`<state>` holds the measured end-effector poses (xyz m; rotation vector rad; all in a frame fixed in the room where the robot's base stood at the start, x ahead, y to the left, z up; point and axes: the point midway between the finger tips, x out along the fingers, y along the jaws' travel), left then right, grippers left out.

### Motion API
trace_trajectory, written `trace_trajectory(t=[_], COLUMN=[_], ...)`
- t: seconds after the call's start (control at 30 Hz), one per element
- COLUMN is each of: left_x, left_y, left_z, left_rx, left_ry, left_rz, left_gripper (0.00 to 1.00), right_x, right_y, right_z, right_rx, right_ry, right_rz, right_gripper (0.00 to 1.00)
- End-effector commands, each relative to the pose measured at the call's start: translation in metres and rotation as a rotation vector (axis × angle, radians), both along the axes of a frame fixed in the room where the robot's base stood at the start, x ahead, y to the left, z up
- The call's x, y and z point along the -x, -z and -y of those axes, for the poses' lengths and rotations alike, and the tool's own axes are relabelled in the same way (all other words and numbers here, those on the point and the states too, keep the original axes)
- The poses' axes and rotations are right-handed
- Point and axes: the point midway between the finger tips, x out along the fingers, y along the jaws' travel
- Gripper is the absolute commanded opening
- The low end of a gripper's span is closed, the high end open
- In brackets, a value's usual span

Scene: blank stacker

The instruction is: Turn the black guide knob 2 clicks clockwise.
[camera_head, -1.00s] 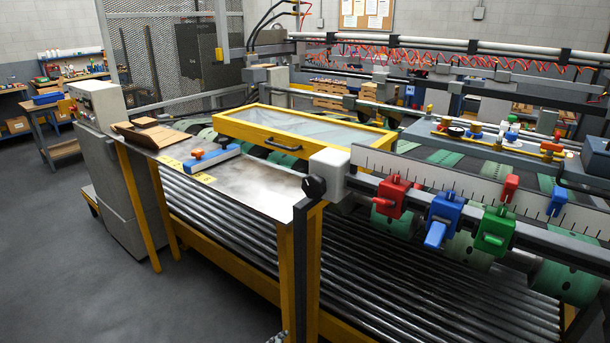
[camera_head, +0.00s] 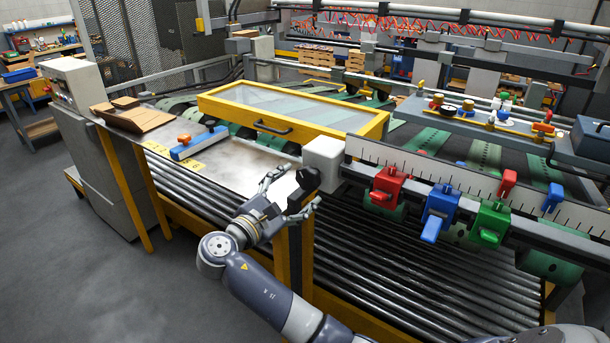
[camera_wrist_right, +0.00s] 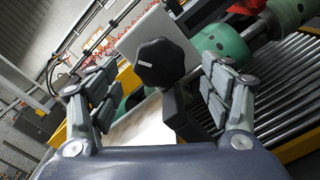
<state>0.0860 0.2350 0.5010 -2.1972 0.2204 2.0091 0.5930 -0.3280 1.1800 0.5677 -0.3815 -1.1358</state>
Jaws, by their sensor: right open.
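The black guide knob (camera_head: 308,180) sits on the left face of a white block (camera_head: 324,160) at the end of the ruled rail. In the right wrist view the lobed knob (camera_wrist_right: 160,63) faces me with a white pointer line on it, and the white block (camera_wrist_right: 150,35) is behind it. My right gripper (camera_head: 297,190) is open, its fingers spread to either side of the knob. In the right wrist view the open gripper (camera_wrist_right: 155,90) shows the knob between and beyond its fingertips, with visible gaps. My left gripper does not show.
Red (camera_head: 385,187), blue (camera_head: 440,212) and green (camera_head: 490,222) clamps hang on the rail to the right. A yellow-framed clear cover (camera_head: 290,118) lies behind. A metal plate (camera_head: 235,170) holds a blue bar with an orange knob (camera_head: 197,143). Rollers (camera_head: 390,270) lie below the rail.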

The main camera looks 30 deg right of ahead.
Motion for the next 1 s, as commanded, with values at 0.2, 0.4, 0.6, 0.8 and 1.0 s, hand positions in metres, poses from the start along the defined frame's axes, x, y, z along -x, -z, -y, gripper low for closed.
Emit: trace_trajectory(t=[0.2,0.4,0.6,0.8,1.0], left_x=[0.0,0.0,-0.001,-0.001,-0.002], left_y=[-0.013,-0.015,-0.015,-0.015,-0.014], left_z=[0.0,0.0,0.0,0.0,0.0], left_rx=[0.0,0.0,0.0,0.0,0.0], left_ry=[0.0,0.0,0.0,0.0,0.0], left_rz=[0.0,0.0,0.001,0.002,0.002], left_gripper=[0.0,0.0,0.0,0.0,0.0], right_x=[-0.012,-0.016,-0.017,-0.016,-0.016], right_y=[-0.002,0.0,0.001,0.001,0.001], right_z=[0.03,0.039,0.039,0.039,0.039], right_rx=[0.001,-0.001,-0.001,-0.001,-0.002], right_ry=[0.0,-0.001,-0.001,-0.001,-0.001], right_rz=[-0.002,-0.001,-0.001,-0.001,0.0], right_gripper=[0.73,0.73,0.73,0.34,0.28])
